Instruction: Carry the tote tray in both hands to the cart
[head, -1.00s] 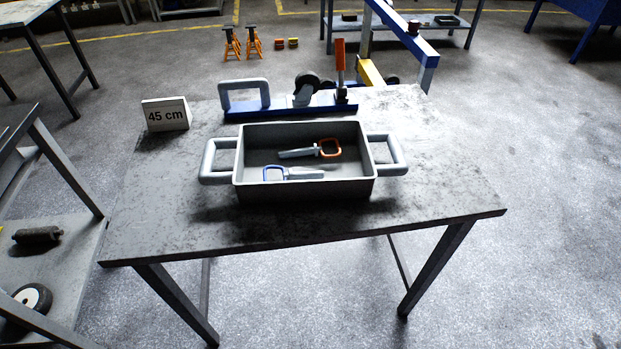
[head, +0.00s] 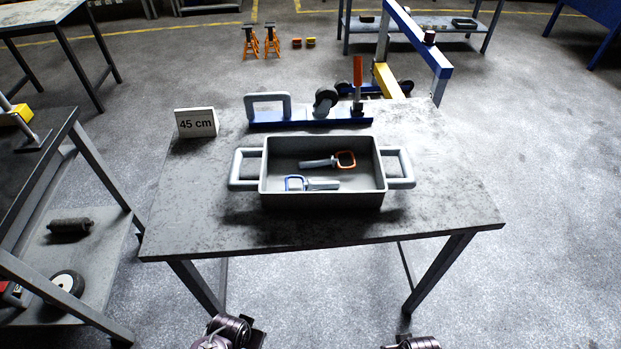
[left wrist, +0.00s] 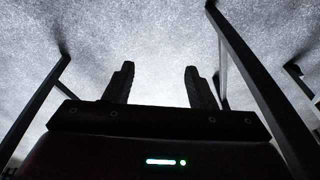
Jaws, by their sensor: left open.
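The grey tote tray (head: 322,201) sits flat on the dark table (head: 440,205). It has a pale loop handle at each end, the left handle (head: 238,169) and the right handle (head: 402,168). Inside lie a tool with an orange loop (head: 345,160) and one with a blue loop (head: 297,183). My left gripper (left wrist: 158,85) is open and empty in the left wrist view, with floor and table legs beyond it. In the head view, parts of my arms show at the bottom edge, well below the tray. My right gripper's fingers do not show.
A sign reading 45 cm (head: 196,123) and a blue-based device (head: 310,121) stand behind the tray. A two-level cart or bench (head: 106,262) stands at left, with a roller (head: 70,226) and wheel on its lower shelf. Orange stands (head: 261,42) are on the floor behind.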

